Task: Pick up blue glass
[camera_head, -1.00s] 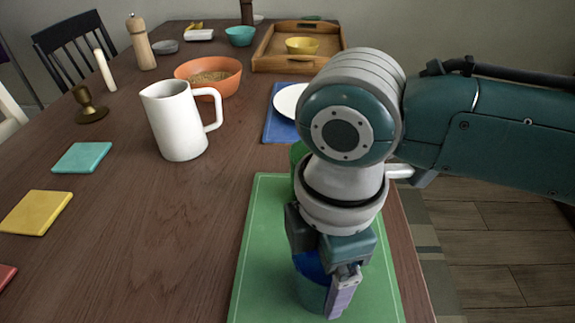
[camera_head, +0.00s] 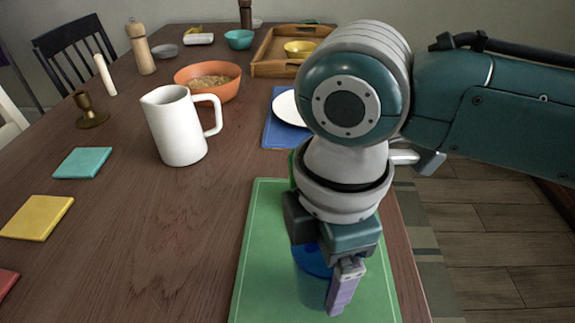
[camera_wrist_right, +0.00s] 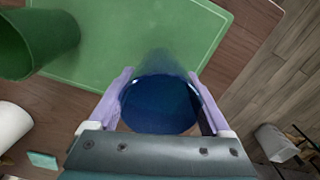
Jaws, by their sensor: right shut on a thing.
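The blue glass (camera_head: 311,283) is over the green mat (camera_head: 262,225) at the near right of the table. My right gripper (camera_head: 338,285) is shut on it, and my arm and gripper cover much of it in the head view. In the right wrist view the round blue glass (camera_wrist_right: 160,103) sits between the two pale purple fingers, one on each side. I cannot tell whether its base is touching the mat. My left gripper is not in view.
A green cup (camera_wrist_right: 38,42) stands close by. A white pitcher (camera_head: 177,127), orange bowl (camera_head: 222,91), blue mat (camera_head: 273,133) with a white plate (camera_head: 286,108), and wooden tray (camera_head: 272,66) stand farther back. Coasters and a candle holder (camera_head: 88,112) lie left.

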